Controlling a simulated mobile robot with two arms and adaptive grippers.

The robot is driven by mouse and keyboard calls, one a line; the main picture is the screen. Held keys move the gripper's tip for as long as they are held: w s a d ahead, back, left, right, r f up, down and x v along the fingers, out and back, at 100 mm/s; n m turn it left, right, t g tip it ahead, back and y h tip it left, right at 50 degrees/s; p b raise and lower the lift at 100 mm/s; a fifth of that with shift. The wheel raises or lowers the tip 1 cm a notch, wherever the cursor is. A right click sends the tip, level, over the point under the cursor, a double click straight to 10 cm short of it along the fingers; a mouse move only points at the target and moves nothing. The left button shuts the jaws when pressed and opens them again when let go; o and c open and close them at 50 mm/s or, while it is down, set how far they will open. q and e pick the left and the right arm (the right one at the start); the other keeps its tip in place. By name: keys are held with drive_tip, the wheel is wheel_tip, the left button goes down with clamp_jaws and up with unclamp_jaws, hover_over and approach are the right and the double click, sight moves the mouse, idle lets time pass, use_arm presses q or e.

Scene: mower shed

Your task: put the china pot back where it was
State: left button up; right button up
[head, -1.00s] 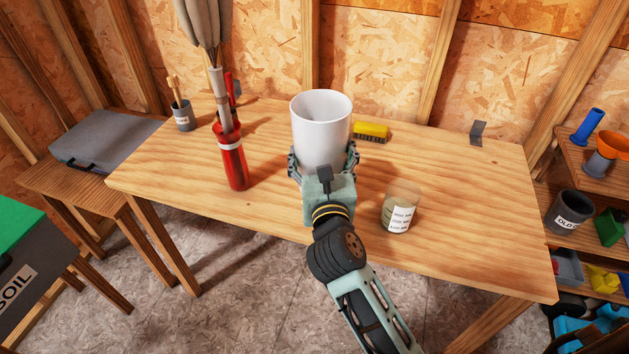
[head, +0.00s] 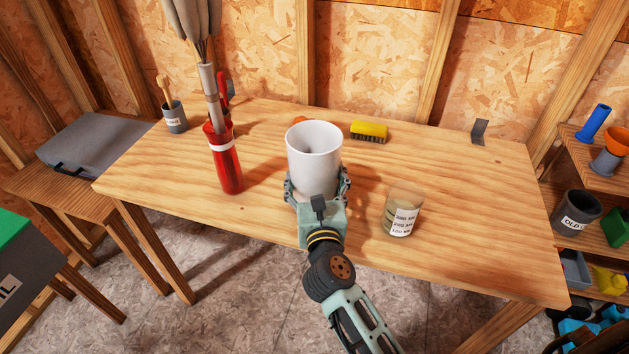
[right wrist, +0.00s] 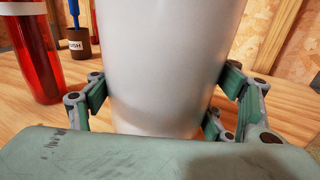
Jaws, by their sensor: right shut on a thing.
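The china pot (head: 313,160) is a white, upright, open-topped cylinder over the middle of the wooden workbench. My right gripper (head: 316,190) is shut on the pot's lower part, with a finger on either side. In the right wrist view the pot (right wrist: 165,65) fills the middle between the green-grey fingers. Its base is partly hidden by my gripper, and I cannot tell whether it touches the bench. My left gripper is not in view.
The workbench (head: 480,220) holds a red holder (head: 228,170) with a furled umbrella left of the pot, a labelled clear beaker (head: 402,213) to the right, and a yellow brush (head: 369,132) behind. A grey pot of tools (head: 174,117) stands back left. The bench's right part is mostly clear.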

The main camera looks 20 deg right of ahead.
drive_tip(key=shift+r, duration=0.1)
drive_tip(key=o, duration=1.8)
drive_tip(key=shift+f, duration=0.2)
drive_tip(key=shift+r, duration=0.15)
drive_tip(key=shift+s+a, duration=0.1)
drive_tip(key=shift+s, duration=0.2)
drive_tip(key=b+v, duration=0.2)
drive_tip(key=v, duration=0.8)
drive_tip(key=shift+s, duration=0.7)
